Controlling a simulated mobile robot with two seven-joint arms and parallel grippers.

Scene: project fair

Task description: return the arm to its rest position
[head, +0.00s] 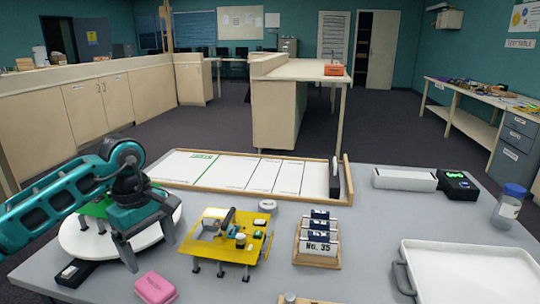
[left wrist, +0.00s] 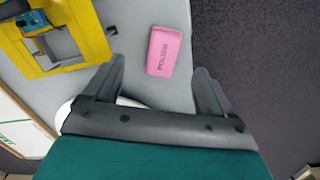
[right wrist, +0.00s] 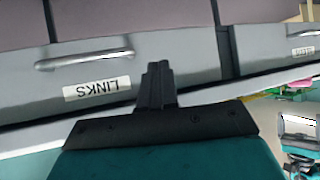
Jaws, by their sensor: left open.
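My left gripper (head: 151,254) is open and empty over the left part of the grey table, in front of the white round disc (head: 82,240). In the left wrist view its two fingers (left wrist: 158,75) stand wide apart. A pink block (left wrist: 168,52) lies on the table beyond the fingertips, apart from them; it also shows in the head view (head: 156,288). My right gripper (right wrist: 157,75) shows only in the right wrist view. Its fingers are together with nothing visible between them, in front of a grey drawer front labelled LINKS (right wrist: 98,89).
A yellow stand (head: 250,258) is right of my left gripper. A card holder (head: 318,262) and a white tray (head: 470,282) lie farther right. A black box (head: 72,272) is close to the disc. A wooden-framed board (head: 230,172) lies along the table's back.

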